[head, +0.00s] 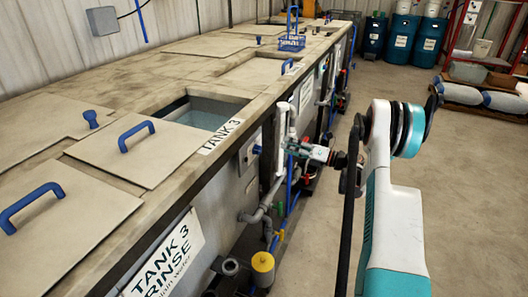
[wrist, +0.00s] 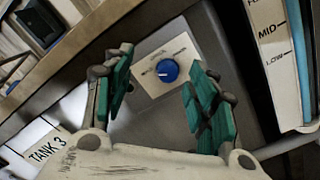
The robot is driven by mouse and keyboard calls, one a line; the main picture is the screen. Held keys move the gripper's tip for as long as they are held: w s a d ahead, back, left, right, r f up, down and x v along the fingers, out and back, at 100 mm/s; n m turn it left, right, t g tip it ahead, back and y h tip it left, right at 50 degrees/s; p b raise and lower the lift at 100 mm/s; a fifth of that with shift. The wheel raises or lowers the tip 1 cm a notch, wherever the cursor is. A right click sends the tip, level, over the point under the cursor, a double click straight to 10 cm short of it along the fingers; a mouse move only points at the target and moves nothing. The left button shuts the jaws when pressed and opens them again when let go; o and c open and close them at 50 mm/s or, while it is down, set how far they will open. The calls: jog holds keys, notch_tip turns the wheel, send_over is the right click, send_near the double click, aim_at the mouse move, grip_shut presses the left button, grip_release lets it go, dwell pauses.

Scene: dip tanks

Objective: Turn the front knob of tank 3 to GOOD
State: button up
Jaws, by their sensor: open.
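The front knob of tank 3 is a round blue knob (wrist: 167,71) with a white pointer mark, on a pale label plate (wrist: 150,82) on a grey box. The plate's lettering is too small to read. In the head view the knob (head: 257,149) shows small on the tank's front. My gripper (wrist: 158,92) is open, with teal finger pads on either side of the knob in the wrist view, apart from it and empty. In the head view my gripper (head: 300,150) is at the tank front, to the right of the knob. The TANK 3 label (head: 220,136) is on the top edge.
A level gauge (wrist: 275,45) marked MID and LOW stands right of the knob box. Grey pipes (head: 258,215) and a yellow-topped fitting (head: 263,262) stick out below. An open tank hatch (head: 205,112) is on top. The floor to the right (head: 460,180) is clear.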

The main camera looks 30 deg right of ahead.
jog(key=n+g, duration=0.1)
send_near(260, 150)
jog(key=shift+y, duration=0.3)
jog(key=b+x, duration=0.1)
jog(key=x, duration=0.2)
jog(key=b+x, duration=0.1)
jog(key=x, duration=0.1)
jog(key=b+x, duration=0.1)
jog(key=x, duration=0.2)
jog(key=shift+w+f+b, duration=0.35)
jog(key=shift+w, duration=0.1)
jog(key=c, duration=1)
